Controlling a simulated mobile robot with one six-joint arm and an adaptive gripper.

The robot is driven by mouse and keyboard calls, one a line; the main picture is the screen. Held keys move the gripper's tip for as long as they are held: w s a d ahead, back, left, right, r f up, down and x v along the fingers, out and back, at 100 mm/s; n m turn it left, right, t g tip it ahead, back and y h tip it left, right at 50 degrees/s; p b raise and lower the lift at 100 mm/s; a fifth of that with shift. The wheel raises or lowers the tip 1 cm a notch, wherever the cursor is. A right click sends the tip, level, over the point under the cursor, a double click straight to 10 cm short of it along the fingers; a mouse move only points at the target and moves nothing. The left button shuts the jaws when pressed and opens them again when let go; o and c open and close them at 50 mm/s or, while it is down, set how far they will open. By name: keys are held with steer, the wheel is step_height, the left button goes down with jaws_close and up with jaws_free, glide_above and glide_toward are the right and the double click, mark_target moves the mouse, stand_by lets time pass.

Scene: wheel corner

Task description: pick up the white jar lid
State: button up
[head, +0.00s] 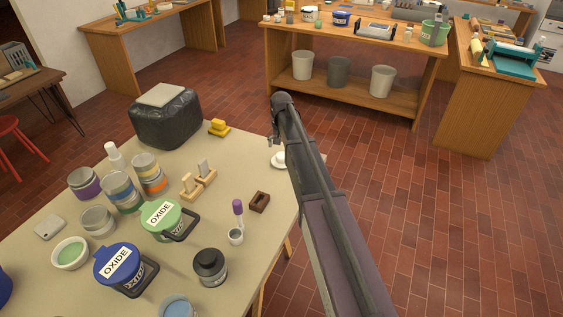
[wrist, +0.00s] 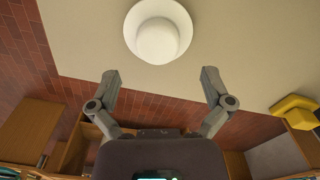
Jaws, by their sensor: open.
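The white jar lid (wrist: 158,38) lies on the beige table near its edge. In the wrist view it is round, with a wide rim and a raised middle, at the top centre. In the head view the lid (head: 277,161) is small and partly hidden behind my arm. My gripper (wrist: 160,75) is open and empty in the wrist view. Its two fingers are spread on either side of the lid's line, with the lid beyond the fingertips and apart from them. In the head view my arm reaches to the table's right edge, and the fingers are hard to make out.
A yellow object (wrist: 296,112) lies right of my gripper in the wrist view. The beige table (head: 130,225) also bears a brown wooden block (head: 260,202), a wooden stand (head: 198,182), a purple-capped tube (head: 238,210) and several tubs. Table around the lid is clear.

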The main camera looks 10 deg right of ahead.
mark_target(282, 154)
steer(key=shift+f, duration=0.15)
steer(key=shift+d+f+b, duration=0.1)
steer(key=shift+f+b, duration=2.35)
steer(key=shift+b, duration=0.2)
steer(key=c, duration=1.1)
